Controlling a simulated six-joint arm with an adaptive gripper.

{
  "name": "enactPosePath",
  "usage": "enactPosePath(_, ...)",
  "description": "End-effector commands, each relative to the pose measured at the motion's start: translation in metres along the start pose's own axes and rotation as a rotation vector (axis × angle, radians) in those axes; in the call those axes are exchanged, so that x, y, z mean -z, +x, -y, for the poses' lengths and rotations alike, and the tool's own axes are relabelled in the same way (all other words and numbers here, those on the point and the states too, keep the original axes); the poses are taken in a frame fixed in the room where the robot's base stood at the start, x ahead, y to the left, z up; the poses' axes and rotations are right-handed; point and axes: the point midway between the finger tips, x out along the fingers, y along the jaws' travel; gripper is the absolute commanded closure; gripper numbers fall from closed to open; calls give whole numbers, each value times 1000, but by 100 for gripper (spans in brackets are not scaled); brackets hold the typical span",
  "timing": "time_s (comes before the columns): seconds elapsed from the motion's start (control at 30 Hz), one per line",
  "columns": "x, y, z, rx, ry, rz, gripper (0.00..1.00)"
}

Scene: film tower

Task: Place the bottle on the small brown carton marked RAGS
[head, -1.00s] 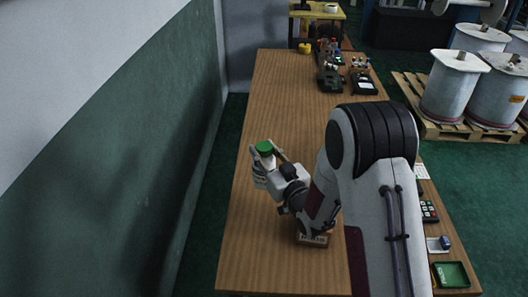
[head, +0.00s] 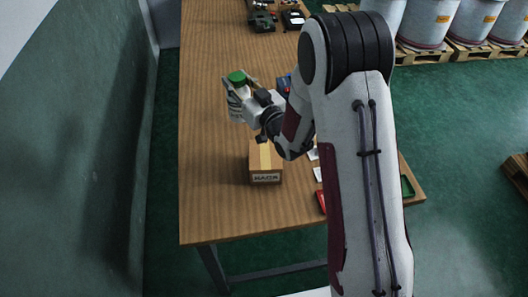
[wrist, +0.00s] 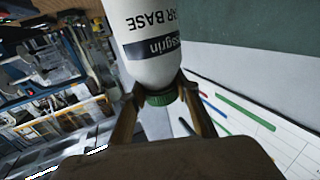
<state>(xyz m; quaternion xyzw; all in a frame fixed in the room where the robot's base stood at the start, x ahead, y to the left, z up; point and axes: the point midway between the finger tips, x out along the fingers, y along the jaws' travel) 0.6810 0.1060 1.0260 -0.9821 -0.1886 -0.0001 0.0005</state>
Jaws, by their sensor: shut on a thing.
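The bottle (head: 238,91) is white with a green cap and looks roughly upright in the head view. My gripper (head: 243,102) is shut on it, above the wooden table and beyond the carton. In the wrist view the white bottle (wrist: 152,45) carries a dark label band and upside-down lettering. Its green cap (wrist: 161,98) lies between the two fingers of my gripper (wrist: 162,92). The small brown carton marked RAGS (head: 266,178) stands on the table, nearer the camera than the bottle, with a pale tape strip on top. My arm passes close to its right.
The wooden table (head: 215,200) is bare to the left of the carton and in front of it. Dark equipment (head: 262,20) stands at the far end. A red tray (head: 321,201) and a green tray (head: 406,187) are partly hidden by my arm at the right edge.

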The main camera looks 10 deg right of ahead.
Motion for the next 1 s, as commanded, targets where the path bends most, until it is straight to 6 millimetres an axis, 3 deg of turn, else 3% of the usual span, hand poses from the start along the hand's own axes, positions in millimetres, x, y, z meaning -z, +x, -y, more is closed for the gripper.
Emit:
enactPosePath(0.2, 23, -22, -41, -11, -3, -5, 100)
enactPosePath(0.53, 49, -63, -72, 46, -2, -4, 100)
enactPosePath(0.77, 59, -92, -72, 128, -1, -3, 100)
enactPosePath(1.0, 60, -117, -48, 255, 1, -1, 100)
